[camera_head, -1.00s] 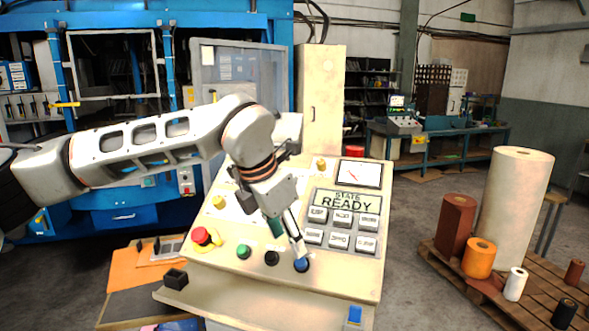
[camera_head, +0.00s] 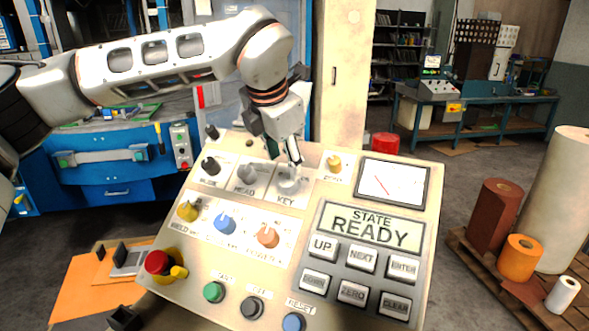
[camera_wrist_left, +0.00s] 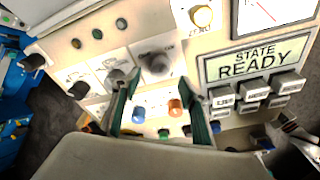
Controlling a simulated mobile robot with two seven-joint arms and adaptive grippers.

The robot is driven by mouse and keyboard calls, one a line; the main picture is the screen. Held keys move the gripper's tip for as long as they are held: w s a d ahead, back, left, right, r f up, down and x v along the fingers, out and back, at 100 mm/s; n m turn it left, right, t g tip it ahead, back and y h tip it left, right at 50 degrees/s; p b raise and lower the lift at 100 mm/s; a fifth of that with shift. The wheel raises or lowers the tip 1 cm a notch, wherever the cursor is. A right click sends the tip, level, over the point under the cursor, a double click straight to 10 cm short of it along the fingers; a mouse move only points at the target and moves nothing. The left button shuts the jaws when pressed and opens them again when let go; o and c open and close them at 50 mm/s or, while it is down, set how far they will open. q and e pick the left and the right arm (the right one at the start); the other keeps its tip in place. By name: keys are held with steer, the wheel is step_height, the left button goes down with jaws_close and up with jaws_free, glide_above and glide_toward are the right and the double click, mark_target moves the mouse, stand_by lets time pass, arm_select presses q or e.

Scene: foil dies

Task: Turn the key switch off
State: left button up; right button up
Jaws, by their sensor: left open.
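The key switch (camera_head: 288,184) is a round grey knob on a plate marked KEY, in the upper middle of the sloped cream control panel (camera_head: 215,270). In the left wrist view the key switch (camera_wrist_left: 157,62) is just beyond the fingertips, roughly between them. My left gripper (camera_head: 293,158) is open, its fingers reaching down right at the knob; in the left wrist view its two green-edged fingers (camera_wrist_left: 160,82) stand apart with nothing held. I cannot tell whether a finger touches the knob. The key's exact angle is not clear.
Left of the key are a grey HEAD knob (camera_head: 250,175) and a black knob (camera_head: 210,166); right is a yellow ZERO knob (camera_head: 334,163). Coloured knobs, buttons, a red emergency stop (camera_head: 158,262), keypad and READY display (camera_head: 371,228) crowd the panel. Rolls stand on a pallet at right.

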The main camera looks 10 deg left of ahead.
mark_target(288, 178)
arm_select(q)
steer(key=shift+w+f, duration=0.1)
steer(key=shift+f, duration=0.45)
steer(key=p+x, duration=0.1)
steer(key=x, duration=0.4)
steer(key=shift+w+f+p, duration=0.3)
steer(key=shift+f, duration=0.3)
arm_select(e)
steer(key=shift+s+d+f+g+h, duration=0.3)
steer(key=shift+s+d+f, duration=0.05)
steer(key=shift+s+d, duration=0.4)
arm_select(q)
steer(key=c, duration=1.1)
arm_select(e)
steer(key=shift+a, duration=0.1)
